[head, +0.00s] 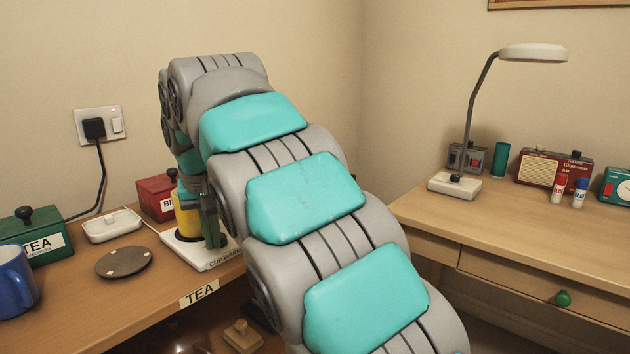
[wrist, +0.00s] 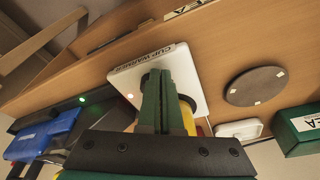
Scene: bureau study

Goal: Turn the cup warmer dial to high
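The white cup warmer (head: 205,260) stands on the left desk, its lettered front edge facing out. It also shows in the wrist view (wrist: 185,62). A yellow cup (head: 187,222) stands on it, mostly hidden by my gripper; a sliver shows in the wrist view (wrist: 188,122). My gripper (head: 213,238) points down over the warmer's front part. In the wrist view its dark green fingers (wrist: 157,80) lie close together, with a dark round edge beside their tips. The fingers cover the dial, so its setting and any contact are hidden. A small pale light shows on the warmer.
A round dark coaster (head: 123,262), a white dish (head: 112,225), a green TEA box (head: 35,240) and a blue mug (head: 15,280) are left of the warmer. A red box (head: 157,196) stands behind it. Its cord runs close by.

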